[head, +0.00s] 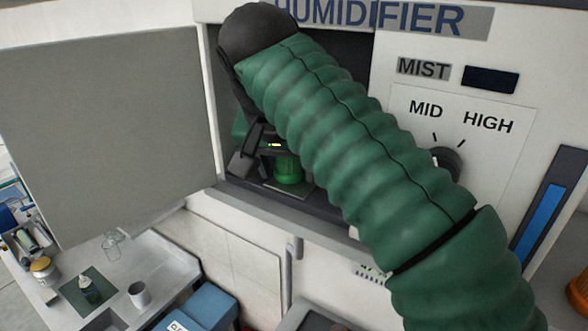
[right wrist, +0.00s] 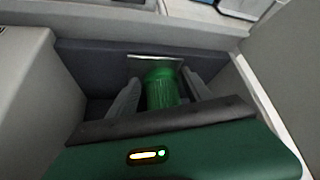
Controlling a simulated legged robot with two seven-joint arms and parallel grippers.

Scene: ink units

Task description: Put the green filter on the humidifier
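The green filter (head: 289,168) is a ribbed green cylinder inside the open compartment of the humidifier (head: 405,20). It appears to stand upright at a light plate (head: 303,189) on the compartment floor. In the right wrist view the filter (right wrist: 162,90) is between the two grey fingers of my right gripper (right wrist: 163,80). A narrow gap shows on each side, so the gripper looks open around it. My green-sleeved right arm hides much of the compartment in the head view. My left gripper is out of view.
The compartment door (head: 110,130) stands swung open at the left. A dial (head: 447,160) and labels are on the front panel. A white counter (head: 160,262) with a mug (head: 139,294) and a glass (head: 112,245) is below left. The compartment walls are close to my gripper.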

